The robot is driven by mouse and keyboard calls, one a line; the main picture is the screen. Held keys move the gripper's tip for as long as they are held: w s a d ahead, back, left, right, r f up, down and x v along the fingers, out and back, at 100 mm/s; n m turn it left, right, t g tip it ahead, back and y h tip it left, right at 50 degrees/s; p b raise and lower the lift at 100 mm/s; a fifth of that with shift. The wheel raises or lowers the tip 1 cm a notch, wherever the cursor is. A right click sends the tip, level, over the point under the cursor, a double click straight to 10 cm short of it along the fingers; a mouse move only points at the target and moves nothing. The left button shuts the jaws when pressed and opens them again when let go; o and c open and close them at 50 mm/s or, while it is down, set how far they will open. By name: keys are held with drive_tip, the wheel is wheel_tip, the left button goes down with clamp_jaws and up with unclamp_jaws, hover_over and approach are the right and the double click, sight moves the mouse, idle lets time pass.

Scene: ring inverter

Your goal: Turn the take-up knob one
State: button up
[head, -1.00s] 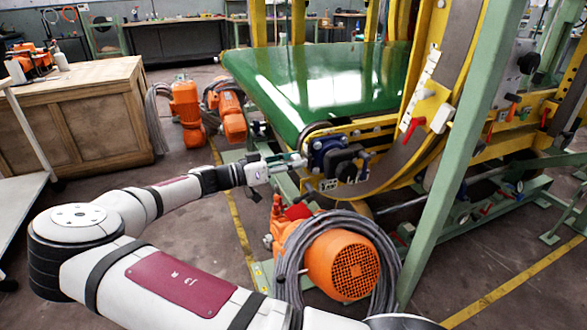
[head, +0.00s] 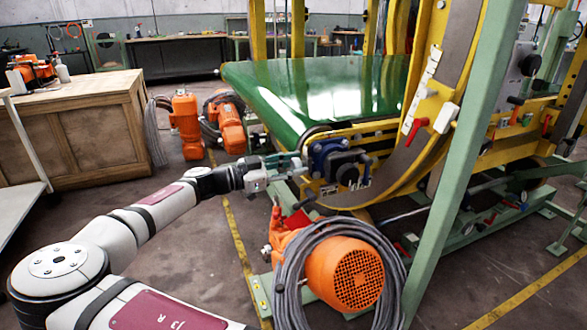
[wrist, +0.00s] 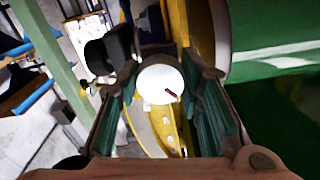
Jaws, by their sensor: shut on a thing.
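The take-up knob appears as a white round face (wrist: 160,84) with a small red mark, between my fingers in the wrist view. My gripper (wrist: 163,98) has teal-padded fingers on both sides of it and is shut on it. In the head view my gripper (head: 291,166) is at the near end of the yellow frame, just left of a blue housing (head: 322,154). There the knob is too small and covered to make out. How far it is turned cannot be told.
A black part (head: 350,166) sits right of the blue housing. The green belt (head: 318,98) lies behind my gripper. An orange motor with coiled grey cable (head: 345,273) stands below. A green post (head: 455,165) rises at right; a wooden crate (head: 75,130) stands at left.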

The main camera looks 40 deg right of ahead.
drive_tip(key=shift+f, duration=0.2)
drive_tip(key=o, duration=1.2)
drive_tip(key=shift+r, duration=0.1)
drive_tip(key=shift+a, duration=0.1)
drive_tip(key=v, duration=1.2)
